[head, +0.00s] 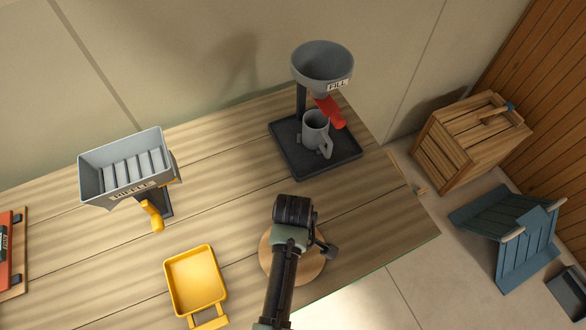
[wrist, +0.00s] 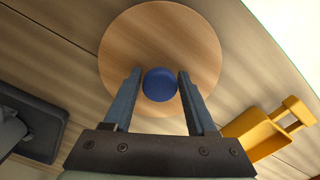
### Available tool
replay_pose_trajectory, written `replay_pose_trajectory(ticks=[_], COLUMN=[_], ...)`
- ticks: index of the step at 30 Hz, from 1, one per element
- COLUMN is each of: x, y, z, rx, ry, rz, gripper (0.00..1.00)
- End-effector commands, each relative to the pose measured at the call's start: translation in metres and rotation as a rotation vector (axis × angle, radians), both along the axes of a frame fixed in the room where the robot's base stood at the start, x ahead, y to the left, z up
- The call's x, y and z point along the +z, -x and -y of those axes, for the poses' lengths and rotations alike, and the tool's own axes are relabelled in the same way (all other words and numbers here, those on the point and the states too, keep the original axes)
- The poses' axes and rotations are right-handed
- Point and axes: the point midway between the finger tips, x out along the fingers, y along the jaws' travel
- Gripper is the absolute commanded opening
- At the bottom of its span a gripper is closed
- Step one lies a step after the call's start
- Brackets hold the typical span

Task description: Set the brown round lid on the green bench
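The brown round lid (wrist: 160,30) fills the upper middle of the wrist view, with a blue round knob (wrist: 160,85) at its centre. In the head view the lid (head: 318,268) is over the plank table near its front edge, partly hidden by my arm.
A yellow pan (head: 194,278) lies left of the lid. A grey hopper marked RIFFLE (head: 125,165) stands further left. A FILL funnel stand (head: 322,65) with a grey mug (head: 315,130) is behind. A wooden crate (head: 450,150) and blue slatted piece (head: 530,240) are off the table.

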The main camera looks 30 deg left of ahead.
Motion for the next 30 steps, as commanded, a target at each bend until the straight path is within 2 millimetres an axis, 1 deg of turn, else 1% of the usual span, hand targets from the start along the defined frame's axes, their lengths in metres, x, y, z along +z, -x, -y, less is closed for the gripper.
replay_pose_trajectory(ticks=[1,3,11,15,17,20,24,30], x=[0.000,0.000,0.001,0.009,0.017,0.035,0.067,0.105], y=[0.000,0.000,0.000,-0.001,-0.001,-0.001,-0.002,-0.002], z=[0.000,0.000,0.000,0.000,0.000,0.000,0.000,0.000], rx=[0.000,0.000,0.000,0.000,0.000,-0.001,-0.001,-0.001], ry=[0.000,0.000,0.000,-0.001,-0.001,-0.001,-0.002,-0.002], rz=[0.000,0.000,0.001,0.003,0.004,0.005,0.006,0.004], gripper=[0.68,0.78,0.78,0.78,0.78,0.78,0.78,0.78])
